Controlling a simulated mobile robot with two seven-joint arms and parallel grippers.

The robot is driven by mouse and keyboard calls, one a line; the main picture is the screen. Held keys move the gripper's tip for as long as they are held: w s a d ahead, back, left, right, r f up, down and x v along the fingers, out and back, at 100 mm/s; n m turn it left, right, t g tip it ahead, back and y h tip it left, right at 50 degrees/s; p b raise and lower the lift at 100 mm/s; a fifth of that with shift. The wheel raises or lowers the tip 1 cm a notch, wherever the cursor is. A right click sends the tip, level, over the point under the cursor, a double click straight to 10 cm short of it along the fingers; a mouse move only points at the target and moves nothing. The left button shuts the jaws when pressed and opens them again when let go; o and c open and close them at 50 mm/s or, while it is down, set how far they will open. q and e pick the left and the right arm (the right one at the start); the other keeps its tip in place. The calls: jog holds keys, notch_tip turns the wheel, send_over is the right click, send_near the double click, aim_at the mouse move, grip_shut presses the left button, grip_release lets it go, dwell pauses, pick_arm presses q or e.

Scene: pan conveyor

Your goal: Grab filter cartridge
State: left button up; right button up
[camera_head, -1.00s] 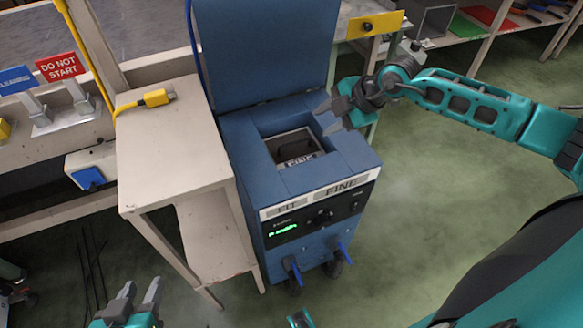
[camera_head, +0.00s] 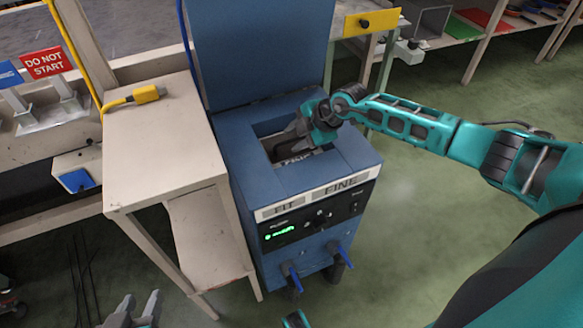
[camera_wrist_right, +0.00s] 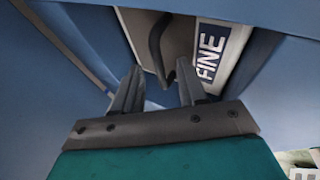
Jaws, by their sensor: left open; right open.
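The filter cartridge (camera_wrist_right: 180,45) sits inside the square opening in the top of the blue machine (camera_head: 240,180). It is pale, with a dark handle (camera_wrist_right: 160,45) and a label reading FINE (camera_wrist_right: 212,55). My right gripper (camera_head: 300,140) is over the opening and hides part of the cartridge in the head view. In the right wrist view my right gripper (camera_wrist_right: 157,82) is open, with its fingertips pointing toward the handle and nothing between them. My left gripper (camera_head: 138,305) is open and empty at the bottom edge of the head view, away from the machine.
The machine's lid (camera_head: 255,50) stands open behind the opening. A beige table (camera_head: 160,150) with a yellow plug (camera_head: 148,94) stands left of the machine. Blue-handled valves (camera_head: 292,275) stick out at the machine's front. Green floor is free to the right.

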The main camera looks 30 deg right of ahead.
jog(key=shift+w+f, duration=0.1)
jog(key=shift+f, duration=0.05)
grip_shut()
dwell(1.3)
